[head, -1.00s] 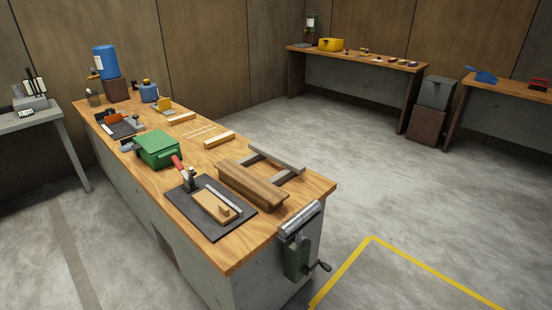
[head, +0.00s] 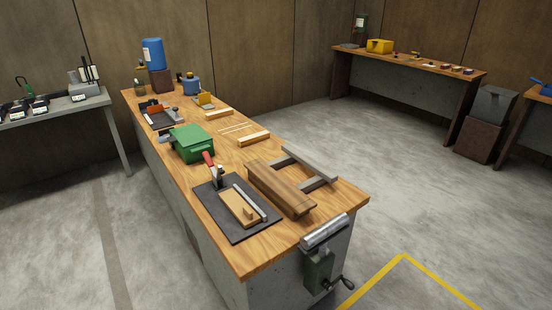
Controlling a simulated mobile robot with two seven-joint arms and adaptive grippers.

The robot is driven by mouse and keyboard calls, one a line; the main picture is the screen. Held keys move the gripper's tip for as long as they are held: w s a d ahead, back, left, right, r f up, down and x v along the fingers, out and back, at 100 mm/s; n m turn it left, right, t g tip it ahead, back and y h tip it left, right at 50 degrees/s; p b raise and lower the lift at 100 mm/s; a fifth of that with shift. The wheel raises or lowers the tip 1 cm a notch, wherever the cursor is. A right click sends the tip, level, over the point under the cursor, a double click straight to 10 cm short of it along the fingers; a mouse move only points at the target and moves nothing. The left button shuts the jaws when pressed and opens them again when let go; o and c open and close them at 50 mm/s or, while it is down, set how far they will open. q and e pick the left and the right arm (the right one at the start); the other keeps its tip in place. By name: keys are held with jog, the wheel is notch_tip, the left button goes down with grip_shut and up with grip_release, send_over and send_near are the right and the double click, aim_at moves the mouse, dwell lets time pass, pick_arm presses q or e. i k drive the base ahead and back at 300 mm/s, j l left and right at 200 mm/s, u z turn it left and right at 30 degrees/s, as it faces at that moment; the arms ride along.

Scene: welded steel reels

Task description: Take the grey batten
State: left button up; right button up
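A grey batten (head: 311,164) lies on the wooden workbench (head: 285,250), near its right edge. It is parallel to a thick brown wooden beam (head: 280,188), and two short grey cross pieces show between them. I cannot tell whether these parts are joined. A second, thinner light grey strip (head: 250,203) lies on a dark mat (head: 215,205), beside a light wooden block (head: 237,208) and a red-handled clamp (head: 212,165). Neither of my grippers is in view.
A green box (head: 192,144) and several pale wood pieces lie farther back on the bench. A vise with a crank (head: 318,268) juts from the near end. A grey table (head: 60,107) stands left. The floor right of the bench is open.

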aim_at(329, 176)
jog(key=i+l+u, duration=0.15)
jog(key=l, duration=0.2)
jog(key=l+u, duration=0.15)
jog(key=l, duration=0.15)
jog(key=i+l+u, duration=0.15)
jog(key=l, duration=0.2)
jog(key=l+u, duration=0.1)
jog(key=l, duration=0.45)
jog(key=i+l+u, duration=0.1)
jog(key=l, duration=0.45)
